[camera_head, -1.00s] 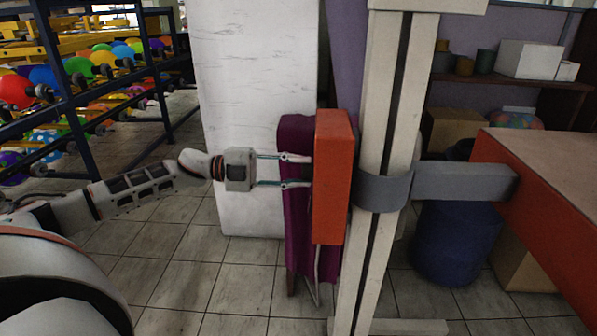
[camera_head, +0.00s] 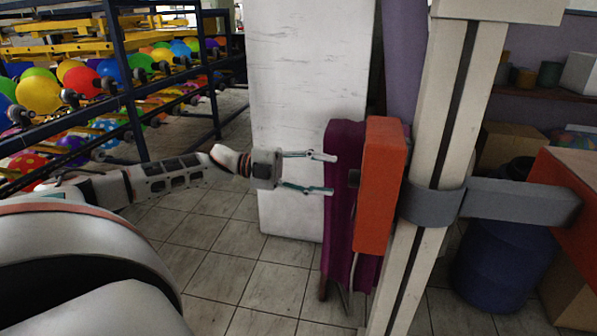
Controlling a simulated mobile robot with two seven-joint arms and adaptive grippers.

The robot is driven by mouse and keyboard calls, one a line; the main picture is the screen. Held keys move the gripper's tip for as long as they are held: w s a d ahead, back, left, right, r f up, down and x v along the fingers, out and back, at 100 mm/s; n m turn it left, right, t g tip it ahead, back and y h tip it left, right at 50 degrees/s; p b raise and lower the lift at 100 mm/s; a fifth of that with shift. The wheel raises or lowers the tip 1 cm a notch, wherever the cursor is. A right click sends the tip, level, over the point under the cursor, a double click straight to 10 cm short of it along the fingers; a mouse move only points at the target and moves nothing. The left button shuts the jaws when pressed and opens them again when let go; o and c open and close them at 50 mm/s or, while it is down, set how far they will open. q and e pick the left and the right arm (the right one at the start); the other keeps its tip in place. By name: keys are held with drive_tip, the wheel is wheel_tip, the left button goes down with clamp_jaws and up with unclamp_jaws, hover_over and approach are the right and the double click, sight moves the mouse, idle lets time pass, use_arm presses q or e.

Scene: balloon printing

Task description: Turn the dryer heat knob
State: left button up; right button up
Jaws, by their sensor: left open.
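The dryer appears as an orange box (camera_head: 380,190) mounted beside a pale upright post. A small dark knob (camera_head: 353,178) sticks out of its left side. My left gripper (camera_head: 332,174) is open and empty. Its two fingers point right toward the knob, one higher and one lower than it in the picture. A gap shows between the fingertips and the knob. My right gripper does not show.
A pale post (camera_head: 445,130) with a grey clamp (camera_head: 435,206) stands right of the dryer. A purple padded piece (camera_head: 343,215) is behind it. A rack of colourful balloons (camera_head: 118,75) fills the left. A blue barrel (camera_head: 500,265) stands at right.

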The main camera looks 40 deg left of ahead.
use_arm(q)
drive_tip(key=v, duration=0.6)
drive_tip(key=shift+s+a, duration=0.2)
drive_tip(key=shift+a, duration=0.15)
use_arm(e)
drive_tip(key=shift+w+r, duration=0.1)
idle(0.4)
use_arm(q)
drive_tip(key=s+d+f+n+t+y+p, duration=0.1)
drive_tip(key=s+d+f+n+t+y, duration=0.2)
drive_tip(key=f, duration=0.6)
drive_tip(key=s+d+f+n+t+y+p, duration=0.1)
drive_tip(key=d+f+n+y, duration=0.1)
drive_tip(key=d+f+n, duration=0.5)
drive_tip(key=s+d+f+n+t+y+p, duration=0.1)
drive_tip(key=s+f+n+y, duration=0.15)
drive_tip(key=f, duration=0.85)
drive_tip(key=s+d+f+n+g+y+p, duration=0.1)
drive_tip(key=s+d+f+n, duration=0.3)
drive_tip(key=d, duration=0.4)
drive_tip(key=s+d+f+n+g+y+p, duration=0.1)
drive_tip(key=s+d+f+n+g+y, duration=0.2)
drive_tip(key=s+d+f, duration=0.4)
drive_tip(key=shift+s+d+n+y, duration=0.55)
drive_tip(key=shift+s+d+n, duration=0.45)
drive_tip(key=shift+n, duration=0.25)
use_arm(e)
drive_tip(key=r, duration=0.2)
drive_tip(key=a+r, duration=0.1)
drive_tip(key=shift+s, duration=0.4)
